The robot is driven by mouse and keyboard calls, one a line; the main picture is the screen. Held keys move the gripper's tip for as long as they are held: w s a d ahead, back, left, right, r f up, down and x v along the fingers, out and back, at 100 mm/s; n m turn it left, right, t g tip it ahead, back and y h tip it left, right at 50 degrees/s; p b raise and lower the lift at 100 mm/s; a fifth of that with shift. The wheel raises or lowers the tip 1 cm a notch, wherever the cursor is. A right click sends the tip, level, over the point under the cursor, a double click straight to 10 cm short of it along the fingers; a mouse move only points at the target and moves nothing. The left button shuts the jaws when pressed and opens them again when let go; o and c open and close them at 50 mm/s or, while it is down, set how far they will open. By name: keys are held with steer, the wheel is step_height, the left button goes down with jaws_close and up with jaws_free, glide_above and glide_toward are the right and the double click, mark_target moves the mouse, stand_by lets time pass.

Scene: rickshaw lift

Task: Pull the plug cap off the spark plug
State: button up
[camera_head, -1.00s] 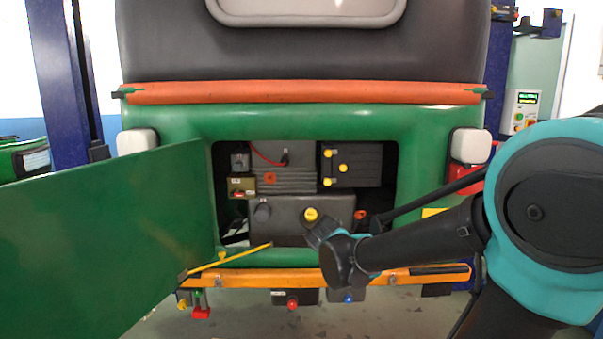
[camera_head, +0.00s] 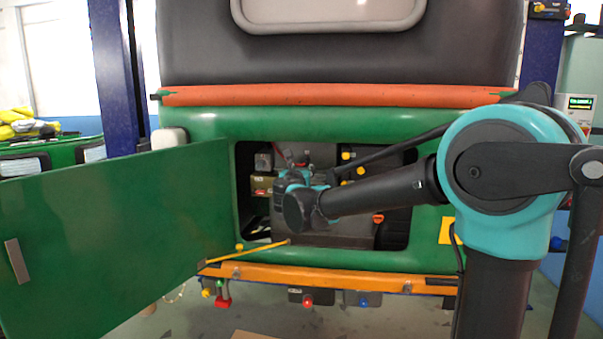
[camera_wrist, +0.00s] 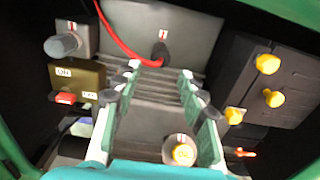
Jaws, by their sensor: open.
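The plug cap (camera_wrist: 157,55) is a small dark cap at the end of a red lead (camera_wrist: 114,40), on the grey engine block in the wrist view. It looks seated; the spark plug under it is hidden. My gripper (camera_wrist: 159,76) is open, its two green-padded fingers spread over the ribbed part of the block. The fingertips lie below the cap in the picture, one to each side of its line. I see nothing between them and cannot tell the depth left to the cap. In the head view my gripper (camera_head: 290,178) is inside the engine bay, mostly hiding the block.
A grey knob (camera_wrist: 62,46) and a box with a red switch (camera_wrist: 76,82) stand on the left. A black box with yellow knobs (camera_wrist: 267,64) stands on the right. A yellow cap (camera_wrist: 183,154) is below. The open green door (camera_head: 120,225) flanks the bay's left.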

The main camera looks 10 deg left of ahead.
mark_target(304, 164)
steer(key=shift+w+d, duration=0.15)
steer(key=shift+w, duration=3.45)
steer(key=c, duration=0.9)
steer(key=shift+c, duration=0.2)
steer(key=shift+s, duration=0.1)
steer(key=shift+s, duration=1.95)
steer(key=shift+f, duration=0.1)
